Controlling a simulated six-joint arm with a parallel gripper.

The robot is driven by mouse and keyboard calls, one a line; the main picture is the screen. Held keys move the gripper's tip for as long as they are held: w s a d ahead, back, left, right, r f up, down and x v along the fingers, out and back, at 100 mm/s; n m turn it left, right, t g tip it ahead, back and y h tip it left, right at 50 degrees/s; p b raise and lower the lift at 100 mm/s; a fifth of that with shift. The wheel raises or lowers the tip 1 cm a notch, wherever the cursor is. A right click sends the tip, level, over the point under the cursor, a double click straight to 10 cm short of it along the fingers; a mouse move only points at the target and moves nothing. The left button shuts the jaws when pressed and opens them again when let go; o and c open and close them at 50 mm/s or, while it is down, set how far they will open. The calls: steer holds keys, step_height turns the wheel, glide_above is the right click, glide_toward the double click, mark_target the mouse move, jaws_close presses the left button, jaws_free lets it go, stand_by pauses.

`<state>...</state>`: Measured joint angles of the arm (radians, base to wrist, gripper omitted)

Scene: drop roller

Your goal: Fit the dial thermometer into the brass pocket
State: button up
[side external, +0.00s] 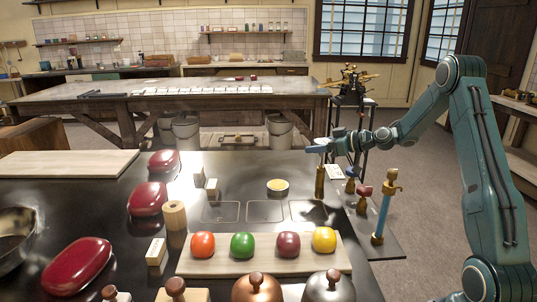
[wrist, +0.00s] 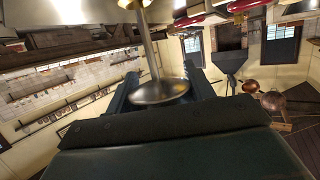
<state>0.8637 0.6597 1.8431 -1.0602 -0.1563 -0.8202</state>
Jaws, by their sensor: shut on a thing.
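My gripper (side external: 316,149) is above the right part of the dark table, shut on the dial thermometer. In the wrist view the thermometer (wrist: 158,92) is a round metal dial between my two fingers (wrist: 161,84), with a thin grey stem running up the picture. The brass pocket (side external: 320,183) is an upright brass tube standing directly below my gripper in the side view. A brass rim (wrist: 134,3) shows at the top edge of the wrist view, where the stem ends. I cannot tell whether the stem tip is inside it or only in front of it.
Close right of the pocket stand a blue-knobbed fitting (side external: 351,180), a red-knobbed fitting (side external: 363,197) and a tall brass fitting with a blue column (side external: 384,210). A yellow-filled bowl (side external: 278,187) lies left. Several coloured balls rest on a wooden board (side external: 190,268) in front.

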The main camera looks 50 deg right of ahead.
steer(key=shift+f, duration=2.5)
stand_by(0.4)
steer(key=shift+r, duration=0.1)
steer(key=shift+r, duration=0.75)
steer(key=shift+r, duration=0.35)
steer(key=shift+r, duration=0.4)
steer(key=shift+r, duration=0.3)
steer(key=shift+r, duration=0.4)
steer(key=shift+r, duration=0.3)
steer(key=shift+r, duration=0.4)
